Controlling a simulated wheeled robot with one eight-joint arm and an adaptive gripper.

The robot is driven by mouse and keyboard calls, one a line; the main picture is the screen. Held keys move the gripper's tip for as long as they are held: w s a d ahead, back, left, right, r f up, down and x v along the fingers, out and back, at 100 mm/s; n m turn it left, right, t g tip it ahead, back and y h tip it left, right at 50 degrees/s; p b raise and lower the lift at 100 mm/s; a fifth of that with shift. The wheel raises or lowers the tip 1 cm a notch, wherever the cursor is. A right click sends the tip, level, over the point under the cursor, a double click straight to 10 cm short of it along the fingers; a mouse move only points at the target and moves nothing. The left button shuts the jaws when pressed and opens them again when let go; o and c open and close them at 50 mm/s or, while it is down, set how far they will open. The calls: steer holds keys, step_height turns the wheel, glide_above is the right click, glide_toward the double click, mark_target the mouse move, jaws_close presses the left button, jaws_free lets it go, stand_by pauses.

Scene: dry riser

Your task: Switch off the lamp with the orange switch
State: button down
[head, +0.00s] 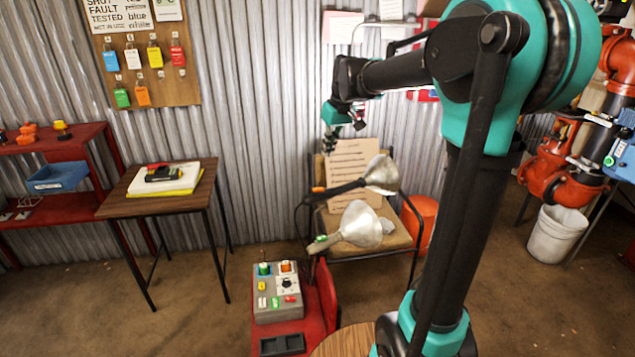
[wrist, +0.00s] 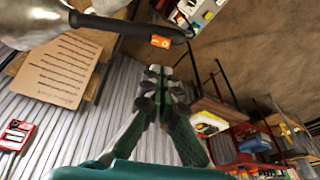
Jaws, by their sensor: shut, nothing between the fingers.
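The lamp with the orange switch has a black handle and a silver shade (head: 382,174). Its orange switch (head: 318,189) sits at the handle's left end in the head view. In the wrist view the black handle crosses the top, with the orange switch (wrist: 160,41) near its end, facing the camera. A second lamp (head: 361,226) with a pale handle and green switch (head: 319,239) is lower in the head view. My gripper (head: 338,137) is above the black handle, apart from it. In the wrist view my gripper (wrist: 162,73) is shut and empty, its fingertips just below the orange switch in the picture.
A chair (head: 392,232) with a cardboard sheet (head: 352,163) stands behind the lamps. A grey control box (head: 279,296) with coloured switches is in front. A small table (head: 190,200) and an orange bucket (head: 419,222) are to the sides. Corrugated wall stands behind.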

steer(key=shift+w+a+r, duration=0.25)
steer(key=shift+w+r, duration=0.1)
steer(key=shift+r, duration=0.05)
steer(key=shift+f, duration=0.15)
glide_toward(317, 190)
steer(key=w+f, duration=0.1)
steer(key=a+f, duration=0.1)
steer(key=f, duration=0.1)
steer(key=w+f, duration=0.1)
steer(key=shift+w+a+f, duration=0.25)
steer(key=shift+w+f, duration=0.1)
steer(key=shift+s+a+f, duration=0.1)
steer(key=shift+a+f, duration=0.05)
steer(key=shift+f, duration=0.65)
